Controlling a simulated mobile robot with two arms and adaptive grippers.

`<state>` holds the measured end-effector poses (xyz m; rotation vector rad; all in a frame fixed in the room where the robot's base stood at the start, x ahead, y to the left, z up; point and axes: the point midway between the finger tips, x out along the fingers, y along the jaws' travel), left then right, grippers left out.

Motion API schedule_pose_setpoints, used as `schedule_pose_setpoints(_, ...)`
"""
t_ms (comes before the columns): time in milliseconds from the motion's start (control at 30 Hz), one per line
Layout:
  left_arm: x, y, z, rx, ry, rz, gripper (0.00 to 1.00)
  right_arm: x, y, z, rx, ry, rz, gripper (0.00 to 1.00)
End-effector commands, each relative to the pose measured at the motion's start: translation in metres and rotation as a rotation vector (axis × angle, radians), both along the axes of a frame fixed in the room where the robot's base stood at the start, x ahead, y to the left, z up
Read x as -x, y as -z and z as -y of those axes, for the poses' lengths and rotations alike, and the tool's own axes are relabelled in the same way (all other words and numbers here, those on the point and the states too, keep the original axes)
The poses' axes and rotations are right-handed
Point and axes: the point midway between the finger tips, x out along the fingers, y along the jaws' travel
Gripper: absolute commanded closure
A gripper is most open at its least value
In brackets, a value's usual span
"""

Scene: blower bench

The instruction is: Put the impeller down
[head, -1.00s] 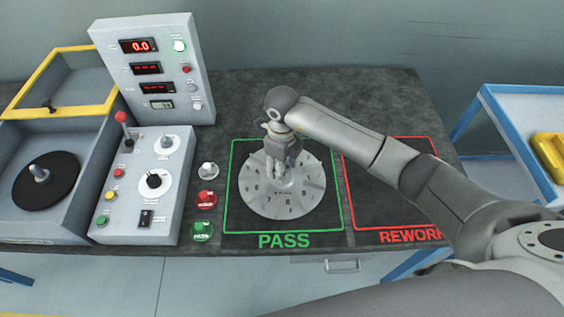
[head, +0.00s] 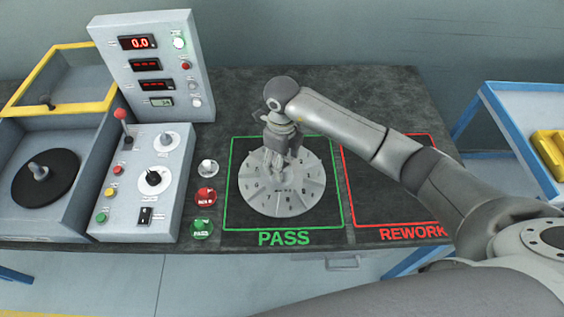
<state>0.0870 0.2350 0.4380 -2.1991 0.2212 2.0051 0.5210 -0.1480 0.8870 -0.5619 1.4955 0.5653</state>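The impeller (head: 283,200), a pale grey disc with numbered sectors, lies flat on the dark bench inside the green PASS frame (head: 226,215). My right gripper (head: 279,163) is above the middle of the disc, pointing down. Its fingers look spread, and it does not appear to carry the disc. The fingers and wrist hide the hub and the far middle of the disc. My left gripper is not in view.
The red REWORK frame (head: 372,226) on the right is bare, with my arm across it. Left stand the control box (head: 130,215), the display panel (head: 170,75), several push buttons and a yellow-rimmed enclosure (head: 62,112). A blue-framed cart (head: 510,98) is at far right.

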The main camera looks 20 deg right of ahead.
Motion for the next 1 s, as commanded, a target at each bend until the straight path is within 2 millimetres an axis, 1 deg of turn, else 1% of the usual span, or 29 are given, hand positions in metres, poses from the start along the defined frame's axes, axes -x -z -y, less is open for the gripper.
schedule_pose_setpoints(33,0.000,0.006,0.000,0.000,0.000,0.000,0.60,-0.002,-0.008,0.001,0.000,-0.002,0.007,0.36)
schedule_pose_setpoints(300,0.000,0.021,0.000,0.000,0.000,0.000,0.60,-0.001,-0.067,0.001,0.001,0.000,0.006,0.36)
schedule_pose_setpoints(400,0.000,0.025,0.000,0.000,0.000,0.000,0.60,-0.001,-0.084,0.000,0.002,-0.001,0.004,0.36)
schedule_pose_setpoints(500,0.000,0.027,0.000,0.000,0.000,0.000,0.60,0.000,-0.095,0.000,0.001,0.000,0.002,0.36)
schedule_pose_setpoints(600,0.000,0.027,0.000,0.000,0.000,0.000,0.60,0.000,-0.102,0.000,0.001,-0.001,0.001,0.36)
schedule_pose_setpoints(700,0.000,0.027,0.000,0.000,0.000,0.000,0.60,0.000,-0.104,0.000,0.001,0.000,0.000,0.36)
schedule_pose_setpoints(1000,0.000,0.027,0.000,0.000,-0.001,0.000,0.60,0.000,-0.104,0.000,0.001,0.000,0.000,0.36)
